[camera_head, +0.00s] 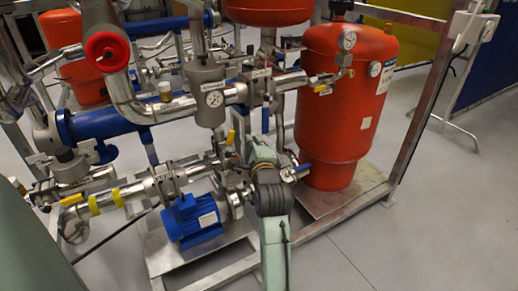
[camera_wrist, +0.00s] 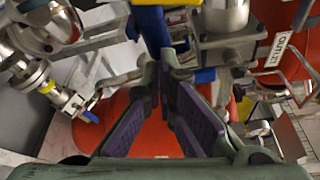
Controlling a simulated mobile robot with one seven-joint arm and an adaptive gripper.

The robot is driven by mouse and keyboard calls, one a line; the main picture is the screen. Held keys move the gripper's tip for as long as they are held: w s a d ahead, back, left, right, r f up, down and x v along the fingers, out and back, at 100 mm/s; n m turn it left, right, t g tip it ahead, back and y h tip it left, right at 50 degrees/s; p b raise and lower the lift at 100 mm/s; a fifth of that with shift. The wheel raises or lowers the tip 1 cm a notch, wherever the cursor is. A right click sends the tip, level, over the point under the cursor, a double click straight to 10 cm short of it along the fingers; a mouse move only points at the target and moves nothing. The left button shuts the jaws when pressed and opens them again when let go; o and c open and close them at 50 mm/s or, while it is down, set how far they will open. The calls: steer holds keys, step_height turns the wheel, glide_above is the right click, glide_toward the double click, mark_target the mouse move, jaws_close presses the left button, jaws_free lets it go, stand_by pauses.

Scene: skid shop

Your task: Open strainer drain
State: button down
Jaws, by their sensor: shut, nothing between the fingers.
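The strainer is probably the grey pot-shaped body with a round gauge (camera_head: 207,88) on the skid. A small yellow handle (camera_head: 231,137) sits just below it, perhaps its drain valve; the label is too small to read. My gripper (camera_wrist: 166,76) shows in the wrist view with its purple-padded fingers meeting at the tips, empty. I cannot tell whether the tips touch either. In the head view my own arm hides the gripper.
A red tank (camera_head: 345,105) stands right of my arm, with a blue-handled valve (camera_head: 297,171) near its base. A blue pump motor (camera_head: 193,221) sits low to the left. Pipes crowd the gripper; grey floor (camera_head: 440,220) is clear at right.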

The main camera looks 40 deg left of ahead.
mark_target(229, 145)
steer(key=shift+s+a+r, duration=0.15)
steer(key=shift+s+a, duration=0.05)
steer(key=shift+s, duration=0.3)
steer(key=shift+s+a+r, duration=0.15)
steer(key=shift+s, duration=0.35)
steer(key=shift+s+a+r, duration=0.15)
steer(key=shift+s+a, duration=0.05)
steer(key=shift+s, duration=0.3)
steer(key=p, duration=0.1)
steer(key=s+r+n+p, duration=0.1)
steer(key=shift+s+a+p, duration=0.15)
steer(key=shift+a+p, duration=0.1)
steer(key=shift+p, duration=0.05)
